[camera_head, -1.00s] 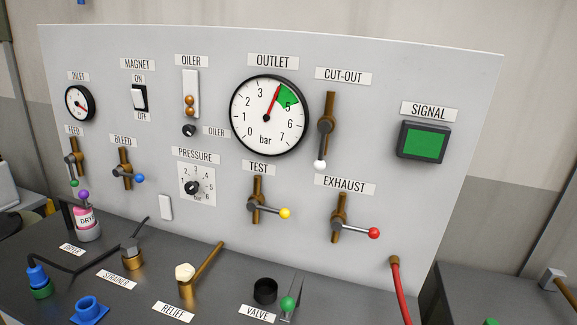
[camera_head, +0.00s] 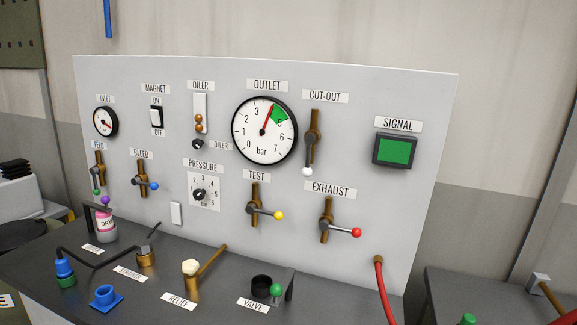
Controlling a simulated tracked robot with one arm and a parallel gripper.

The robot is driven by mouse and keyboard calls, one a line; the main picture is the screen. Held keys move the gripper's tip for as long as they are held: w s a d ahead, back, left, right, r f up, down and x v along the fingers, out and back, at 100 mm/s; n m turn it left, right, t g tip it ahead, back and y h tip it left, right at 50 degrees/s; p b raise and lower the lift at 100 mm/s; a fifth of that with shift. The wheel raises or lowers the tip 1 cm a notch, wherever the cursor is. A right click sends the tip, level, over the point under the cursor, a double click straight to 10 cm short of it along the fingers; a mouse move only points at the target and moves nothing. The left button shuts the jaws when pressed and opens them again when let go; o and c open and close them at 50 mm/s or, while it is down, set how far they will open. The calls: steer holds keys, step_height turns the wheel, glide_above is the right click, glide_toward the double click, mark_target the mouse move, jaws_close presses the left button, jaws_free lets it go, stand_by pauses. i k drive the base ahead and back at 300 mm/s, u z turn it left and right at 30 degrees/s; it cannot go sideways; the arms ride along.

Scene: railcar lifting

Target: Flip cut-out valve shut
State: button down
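The cut-out valve (camera_head: 312,136) is a brown vertical pipe piece on the grey panel, under the CUT-OUT label (camera_head: 325,97). Its lever points straight down, in line with the pipe, and ends in a white knob (camera_head: 307,171). The outlet gauge (camera_head: 264,130) to its left has its red needle at the edge of the green sector, between 3 and 5. My gripper is not in view.
The exhaust valve (camera_head: 325,222) with a red knob sits just below, its lever pointing right. The test valve (camera_head: 254,205) with a yellow knob is lower left. The signal box (camera_head: 395,150) shows green at right. A red hose (camera_head: 384,290) leaves the panel's lower right.

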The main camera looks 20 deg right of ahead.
mark_target(309, 138)
steer(key=z, duration=0.1)
steer(key=i, duration=0.95)
steer(key=u, duration=0.1)
